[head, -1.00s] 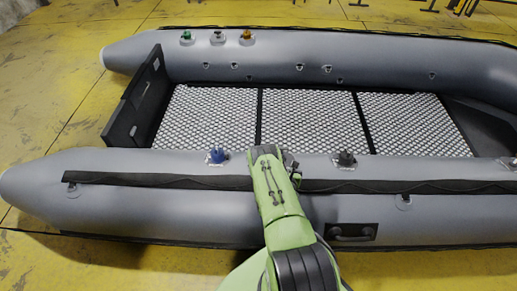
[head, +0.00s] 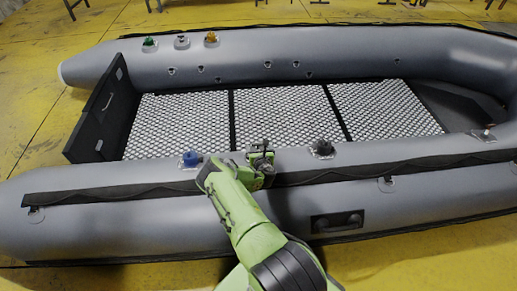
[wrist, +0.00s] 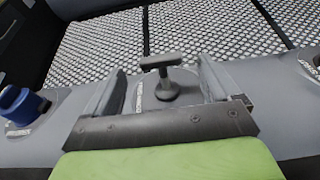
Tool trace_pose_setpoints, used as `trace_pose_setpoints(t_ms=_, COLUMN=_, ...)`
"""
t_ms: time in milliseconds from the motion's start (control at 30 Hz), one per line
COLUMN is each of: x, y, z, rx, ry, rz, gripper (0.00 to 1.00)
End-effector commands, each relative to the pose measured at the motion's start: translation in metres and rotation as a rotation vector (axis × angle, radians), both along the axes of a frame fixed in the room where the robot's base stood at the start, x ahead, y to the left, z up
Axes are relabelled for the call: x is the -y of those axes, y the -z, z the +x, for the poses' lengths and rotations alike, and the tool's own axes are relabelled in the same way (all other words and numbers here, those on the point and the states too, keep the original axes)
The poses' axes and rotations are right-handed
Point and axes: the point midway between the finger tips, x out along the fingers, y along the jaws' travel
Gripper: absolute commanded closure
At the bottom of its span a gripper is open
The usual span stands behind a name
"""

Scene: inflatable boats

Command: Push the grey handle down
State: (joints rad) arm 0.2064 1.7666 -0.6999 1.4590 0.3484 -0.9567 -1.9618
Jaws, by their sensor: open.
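The grey handle (wrist: 167,76) is a T-shaped knob on a short stem, standing upright on a round base on the boat's near tube. In the wrist view it shows between the two fingers of my gripper (wrist: 165,82), with a gap on each side. The gripper is open and empty, and I see no contact with the handle. In the head view my gripper (head: 260,158) is over the near tube, between the blue and black knobs. There I cannot clearly tell the grey handle apart from the gripper.
A blue knob (head: 190,158) lies left of the gripper and a black knob (head: 322,147) right of it on the near tube (head: 430,149). Green (head: 149,43), grey (head: 181,41) and orange (head: 211,38) knobs sit on the far tube. The patterned floor (head: 280,112) is clear.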

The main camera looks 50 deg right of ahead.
Motion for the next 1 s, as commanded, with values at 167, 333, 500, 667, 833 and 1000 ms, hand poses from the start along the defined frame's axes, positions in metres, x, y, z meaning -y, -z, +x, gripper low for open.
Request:
trace_pose_setpoints(t_ms=167, x=0.017, y=0.014, z=0.020, rx=0.001, ry=0.000, rz=0.002, gripper=0.10)
trace_pose_setpoints(t_ms=333, x=0.020, y=0.015, z=0.024, rx=-0.001, ry=-0.001, rz=0.002, gripper=0.10)
trace_pose_setpoints(t_ms=500, x=0.020, y=0.014, z=0.024, rx=0.000, ry=0.001, rz=0.003, gripper=0.14)
trace_pose_setpoints(t_ms=667, x=0.020, y=0.014, z=0.024, rx=0.000, ry=0.001, rz=0.003, gripper=0.38)
trace_pose_setpoints(t_ms=833, x=0.020, y=0.014, z=0.024, rx=0.000, ry=0.001, rz=0.003, gripper=0.64)
trace_pose_setpoints(t_ms=1000, x=0.020, y=0.014, z=0.024, rx=0.000, ry=0.001, rz=0.003, gripper=0.90)
